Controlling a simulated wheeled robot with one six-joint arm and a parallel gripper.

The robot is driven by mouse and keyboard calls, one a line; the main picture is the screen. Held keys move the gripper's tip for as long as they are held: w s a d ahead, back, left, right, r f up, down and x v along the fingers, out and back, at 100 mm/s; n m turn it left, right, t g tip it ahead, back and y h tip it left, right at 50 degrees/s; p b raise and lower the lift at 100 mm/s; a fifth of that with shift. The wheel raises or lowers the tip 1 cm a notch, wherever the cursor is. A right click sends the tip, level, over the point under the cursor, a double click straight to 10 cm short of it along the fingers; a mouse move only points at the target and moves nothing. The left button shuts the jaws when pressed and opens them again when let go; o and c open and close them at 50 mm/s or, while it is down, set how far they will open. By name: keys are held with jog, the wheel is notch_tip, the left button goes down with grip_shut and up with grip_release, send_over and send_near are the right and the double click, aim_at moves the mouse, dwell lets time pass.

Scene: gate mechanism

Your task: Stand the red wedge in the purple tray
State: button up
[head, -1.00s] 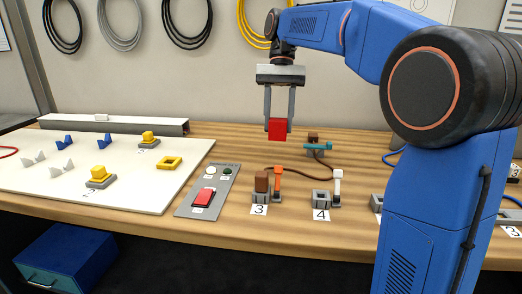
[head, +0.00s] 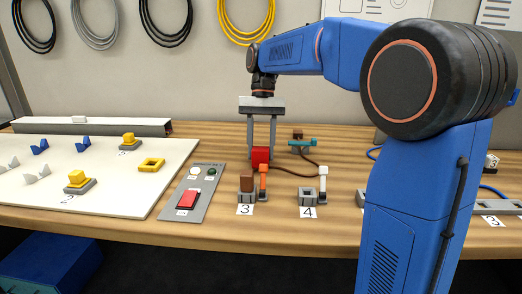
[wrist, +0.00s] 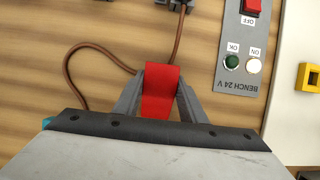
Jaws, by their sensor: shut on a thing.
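The red wedge (head: 261,155) is held between the fingers of my gripper (head: 261,148), above the wooden bench behind the socket labelled 3. In the wrist view the wedge (wrist: 161,92) sits between both fingers of my gripper (wrist: 160,98). Its lower end in the head view is partly behind the orange lever, and I cannot tell how far it is above the bench. No purple tray shows in either view.
The brown block (head: 246,181) and orange lever (head: 263,180) stand close in front of the wedge. A teal-handled valve (head: 301,143) and brown cable lie right. The grey switch panel (head: 192,192) and white board (head: 130,190) are left. Socket 4 (head: 307,197) is right.

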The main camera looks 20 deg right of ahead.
jog(key=shift+f, duration=0.3)
jog(key=shift+c, duration=1.1)
jog(key=shift+s+f, duration=0.1)
jog(key=shift+f, duration=0.35)
grip_shut()
jog(key=o, duration=1.2)
grip_release()
jog(key=shift+f, duration=0.1)
jog(key=shift+c, duration=0.2)
jog(key=shift+o, duration=1.1)
jog(key=shift+r, duration=0.2)
